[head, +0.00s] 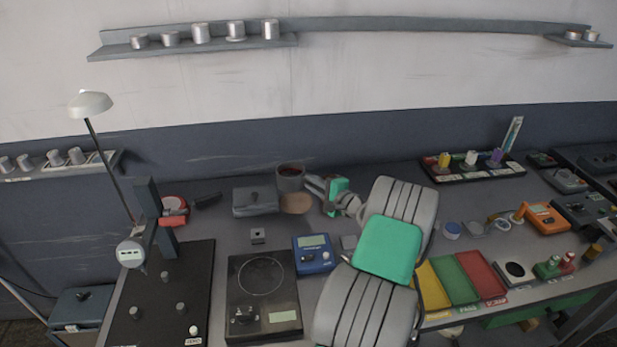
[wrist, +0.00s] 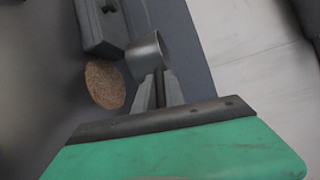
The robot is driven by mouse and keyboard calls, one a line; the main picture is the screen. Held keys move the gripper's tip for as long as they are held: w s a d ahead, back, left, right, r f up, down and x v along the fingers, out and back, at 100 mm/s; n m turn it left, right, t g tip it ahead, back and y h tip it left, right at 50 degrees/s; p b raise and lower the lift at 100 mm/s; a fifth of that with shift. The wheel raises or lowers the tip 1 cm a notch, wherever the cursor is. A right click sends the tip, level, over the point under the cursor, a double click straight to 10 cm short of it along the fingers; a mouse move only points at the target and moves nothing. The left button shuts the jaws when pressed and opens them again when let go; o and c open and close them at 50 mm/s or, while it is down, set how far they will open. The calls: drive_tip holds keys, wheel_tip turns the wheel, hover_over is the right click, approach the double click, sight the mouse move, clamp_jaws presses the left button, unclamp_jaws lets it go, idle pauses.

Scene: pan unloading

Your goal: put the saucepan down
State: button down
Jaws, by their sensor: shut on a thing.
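The small grey saucepan (head: 290,182) is at the back of the bench, near the wall, with a dark reddish inside showing. My gripper (head: 313,184) reaches it from the right and is shut on its handle side; the handle is mostly hidden by the fingers. In the wrist view the saucepan (wrist: 148,56) is just beyond the fingertips of my gripper (wrist: 158,88). A round cork mat (head: 296,204) lies in front of the saucepan, and it also shows in the wrist view (wrist: 104,86), beside the pan. I cannot tell whether the pan touches the bench.
A grey lidded box (head: 255,202) stands left of the cork mat. A blue meter (head: 314,254) and a black hotplate (head: 263,296) are nearer the front. A lamp and gauge stand (head: 160,222) are at left. Coloured trays (head: 456,280) lie right of my arm.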

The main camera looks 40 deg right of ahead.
drive_tip(key=shift+s+f, duration=0.2)
drive_tip(key=shift+f, duration=0.1)
drive_tip(key=f+b, duration=0.2)
drive_tip(key=f, duration=0.1)
drive_tip(key=f+b, duration=0.1)
drive_tip(key=f, duration=0.1)
drive_tip(key=shift+s+d+f, duration=0.1)
drive_tip(key=shift+s+d, duration=0.25)
drive_tip(key=shift+d, duration=0.05)
drive_tip(key=shift+f+b, duration=0.35)
drive_tip(key=shift+f+b, duration=0.55)
drive_tip(key=shift+f, duration=0.05)
drive_tip(key=c, duration=1.3)
unclamp_jaws()
